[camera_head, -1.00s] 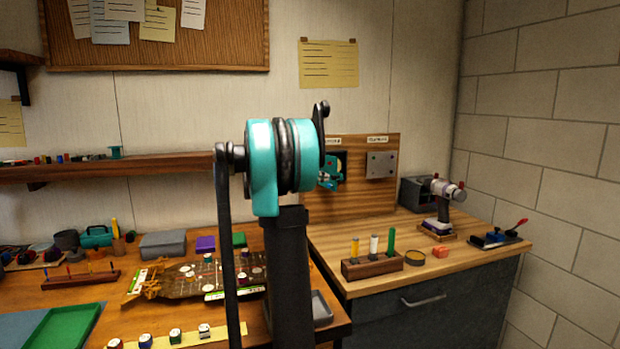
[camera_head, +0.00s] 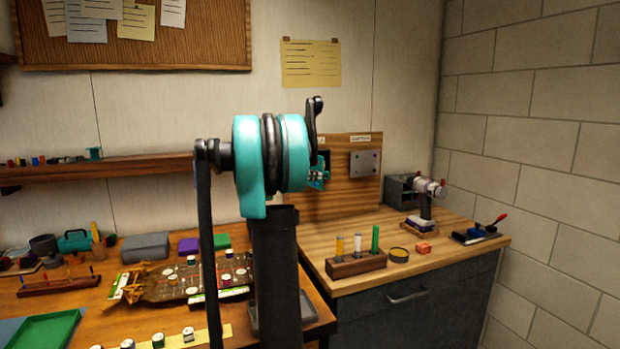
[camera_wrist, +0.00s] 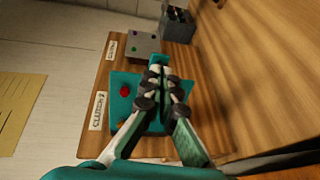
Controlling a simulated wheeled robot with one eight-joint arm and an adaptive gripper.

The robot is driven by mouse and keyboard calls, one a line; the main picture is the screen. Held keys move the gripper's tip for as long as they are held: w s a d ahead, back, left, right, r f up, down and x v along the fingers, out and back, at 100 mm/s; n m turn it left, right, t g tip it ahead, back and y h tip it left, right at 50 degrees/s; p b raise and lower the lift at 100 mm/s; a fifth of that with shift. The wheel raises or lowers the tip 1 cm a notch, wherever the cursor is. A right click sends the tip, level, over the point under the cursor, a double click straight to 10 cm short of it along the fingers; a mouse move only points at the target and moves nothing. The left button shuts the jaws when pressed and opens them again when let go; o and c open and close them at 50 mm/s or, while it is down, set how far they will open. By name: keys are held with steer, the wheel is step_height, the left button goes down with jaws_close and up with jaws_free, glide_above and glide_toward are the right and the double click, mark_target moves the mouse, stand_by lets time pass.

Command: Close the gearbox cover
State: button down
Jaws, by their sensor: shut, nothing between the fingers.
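A wooden backboard (camera_head: 345,189) stands at the back of the right bench with two labelled fixtures. The right one is a grey block (camera_head: 364,164) with coloured dots, also in the wrist view (camera_wrist: 131,48). I cannot tell which part is the gearbox cover. My gripper (camera_wrist: 160,65) is shut and empty, in front of the teal plate; contact is unclear. My arm hides much of the head view.
The left bench carries a ship-like board (camera_head: 190,280) and a green tray (camera_head: 48,329).

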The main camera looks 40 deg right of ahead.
steer(key=w+d+n+t+y, duration=0.1)
steer(key=w+d+n+t, duration=0.2)
steer(key=d, duration=0.7)
steer(key=w+d+n+t+y, duration=0.1)
steer(key=w+d+n+t, duration=0.2)
steer(key=d, duration=0.6)
steer(key=shift+w+d+t+y, duration=0.35)
steer(key=shift+w+t+y, duration=0.05)
steer(key=shift+t, duration=0.4)
